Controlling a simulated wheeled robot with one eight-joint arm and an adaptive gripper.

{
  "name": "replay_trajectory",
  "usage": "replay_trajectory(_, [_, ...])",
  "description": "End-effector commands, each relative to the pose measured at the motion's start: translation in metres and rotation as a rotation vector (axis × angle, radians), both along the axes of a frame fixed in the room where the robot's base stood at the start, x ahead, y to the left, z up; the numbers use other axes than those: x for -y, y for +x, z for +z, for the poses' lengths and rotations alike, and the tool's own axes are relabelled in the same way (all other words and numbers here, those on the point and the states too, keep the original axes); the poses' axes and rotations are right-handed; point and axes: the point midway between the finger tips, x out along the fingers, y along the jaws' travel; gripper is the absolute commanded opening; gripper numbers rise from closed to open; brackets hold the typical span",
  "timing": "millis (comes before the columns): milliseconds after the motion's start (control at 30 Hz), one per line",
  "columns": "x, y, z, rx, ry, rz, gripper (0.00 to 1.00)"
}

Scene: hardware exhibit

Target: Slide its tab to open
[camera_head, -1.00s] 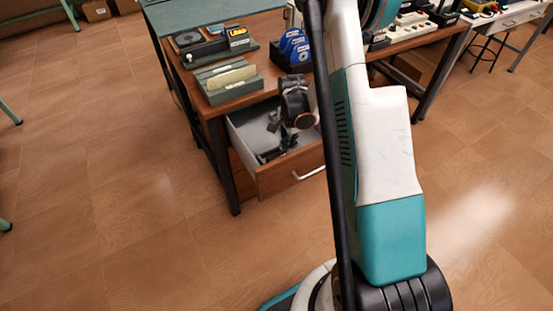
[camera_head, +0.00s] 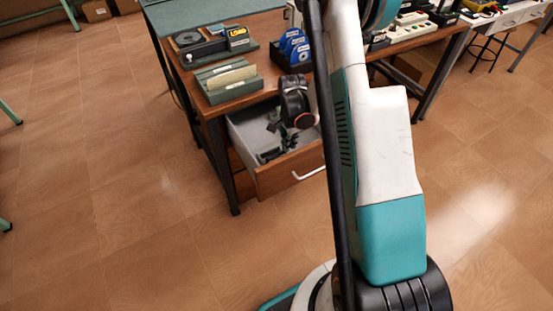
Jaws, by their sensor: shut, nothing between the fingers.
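An open drawer (camera_head: 283,176) with a wooden front and a light grey inside juts from the wooden desk. My gripper (camera_head: 268,156) reaches down into it from my dark wrist. Its dark fingers look shut, with nothing seen between them. They are small and hard to tell from dark parts near the drawer floor, so contact is unclear. I cannot make out a sliding tab; anything small under the gripper is hidden.
A silver handle (camera_head: 309,173) is on the drawer front. My arm blocks the desk's middle.

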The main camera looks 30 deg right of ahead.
Motion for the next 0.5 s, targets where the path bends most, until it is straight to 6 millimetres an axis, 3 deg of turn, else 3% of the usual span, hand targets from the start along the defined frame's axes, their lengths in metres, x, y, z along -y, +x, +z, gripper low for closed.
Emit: replay_trajectory(500, [0.0, 0.0, 0.042, 0.0, 0.0, 0.0, 0.0])
